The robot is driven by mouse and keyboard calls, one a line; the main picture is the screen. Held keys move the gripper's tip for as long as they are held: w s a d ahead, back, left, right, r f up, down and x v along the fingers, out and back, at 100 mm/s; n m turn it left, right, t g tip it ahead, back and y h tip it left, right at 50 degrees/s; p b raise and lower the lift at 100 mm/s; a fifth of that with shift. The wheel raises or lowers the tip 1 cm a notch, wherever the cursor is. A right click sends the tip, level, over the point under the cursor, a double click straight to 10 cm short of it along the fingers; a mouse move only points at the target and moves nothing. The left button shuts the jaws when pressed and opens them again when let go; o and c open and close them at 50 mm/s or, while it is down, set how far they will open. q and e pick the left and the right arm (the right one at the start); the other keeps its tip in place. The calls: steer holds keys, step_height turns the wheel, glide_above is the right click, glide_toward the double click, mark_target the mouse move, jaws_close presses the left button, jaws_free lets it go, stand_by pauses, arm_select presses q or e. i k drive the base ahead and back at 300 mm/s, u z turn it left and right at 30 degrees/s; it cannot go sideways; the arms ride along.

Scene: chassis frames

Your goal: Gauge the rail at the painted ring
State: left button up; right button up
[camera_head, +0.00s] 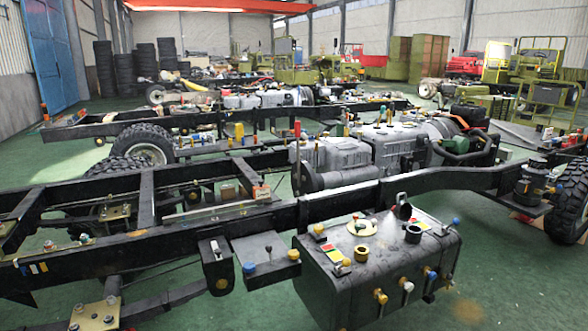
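The nearest black chassis rail (260,216) runs across the view from the lower left to the right, rising toward the right. I cannot pick out a painted ring on the rail for certain. A pale round patch with a yellowish edge (361,228) lies on top of the dark tank (385,265) beside the rail. No gauge is clearly recognisable. Neither of my grippers is in view.
The tank juts out in front of the rail, with coloured knobs and caps. A grey engine and gearbox (345,150) sit behind the rail. Wheels stand at the left (145,145) and right (572,200). A second chassis is behind. Green floor (510,280) is open at lower right.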

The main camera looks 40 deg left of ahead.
mark_target(261, 192)
steer(key=u, duration=0.5)
steer(key=i, duration=1.35)
steer(key=u, duration=1.1)
